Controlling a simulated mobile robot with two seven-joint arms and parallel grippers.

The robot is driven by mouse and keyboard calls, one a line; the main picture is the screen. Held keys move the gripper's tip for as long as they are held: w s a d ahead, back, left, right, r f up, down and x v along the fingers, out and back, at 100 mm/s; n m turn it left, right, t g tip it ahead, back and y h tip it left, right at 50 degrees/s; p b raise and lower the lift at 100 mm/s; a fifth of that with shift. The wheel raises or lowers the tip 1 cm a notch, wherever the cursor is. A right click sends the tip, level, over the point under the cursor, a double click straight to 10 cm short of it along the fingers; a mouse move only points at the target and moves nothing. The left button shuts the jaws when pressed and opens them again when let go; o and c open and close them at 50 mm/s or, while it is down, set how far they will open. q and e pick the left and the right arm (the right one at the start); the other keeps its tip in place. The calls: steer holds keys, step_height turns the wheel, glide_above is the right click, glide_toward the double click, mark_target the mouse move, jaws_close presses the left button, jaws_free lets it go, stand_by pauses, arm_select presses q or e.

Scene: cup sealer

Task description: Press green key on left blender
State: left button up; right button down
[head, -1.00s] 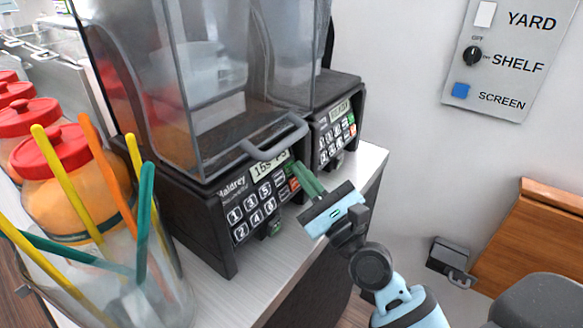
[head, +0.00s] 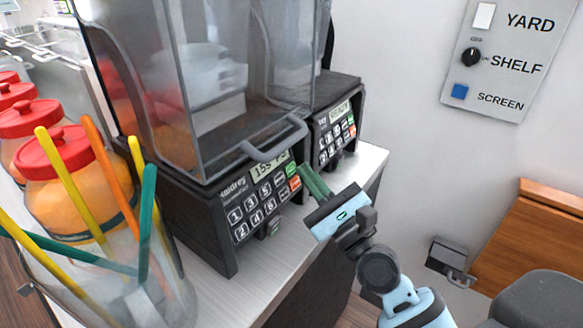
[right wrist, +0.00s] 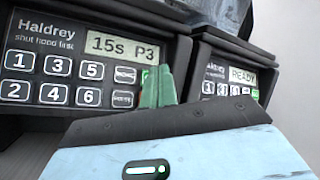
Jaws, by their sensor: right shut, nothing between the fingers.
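The left blender (head: 190,215) is a black base under a clear hood, with numbered keys and a display (head: 270,166). The display reads "15s P3" in the right wrist view (right wrist: 111,46). Its green key (head: 291,169) sits at the upper right of the keypad, above a red-orange key (head: 295,183). In the right wrist view the green key (right wrist: 146,76) is partly hidden behind my fingers. My right gripper (head: 304,169) is shut and empty, its green fingertips just right of the green key and seemingly a little apart from the panel. My left gripper is not in view.
A second blender (head: 335,130) stands close on the right, its display reading READY (right wrist: 243,75). The hood handle (head: 275,140) juts out above the left keypad. Orange jars with red lids (head: 70,185) and a glass of colored straws (head: 150,295) stand at the left. A switch panel (head: 500,60) is on the wall.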

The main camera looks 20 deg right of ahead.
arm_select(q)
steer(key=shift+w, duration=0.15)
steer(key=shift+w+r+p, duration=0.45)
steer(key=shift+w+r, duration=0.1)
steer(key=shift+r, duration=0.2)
arm_select(e)
steer(key=shift+s+d+r, duration=0.25)
steer(key=shift+s+d, duration=0.15)
steer(key=shift+s, duration=0.3)
steer(key=shift+s+d+r, duration=0.3)
steer(key=shift+s+d, duration=0.15)
steer(key=shift+s, duration=0.2)
steer(key=shift+s+d+r, duration=0.25)
steer(key=shift+s+d, duration=0.15)
steer(key=shift+s, duration=0.3)
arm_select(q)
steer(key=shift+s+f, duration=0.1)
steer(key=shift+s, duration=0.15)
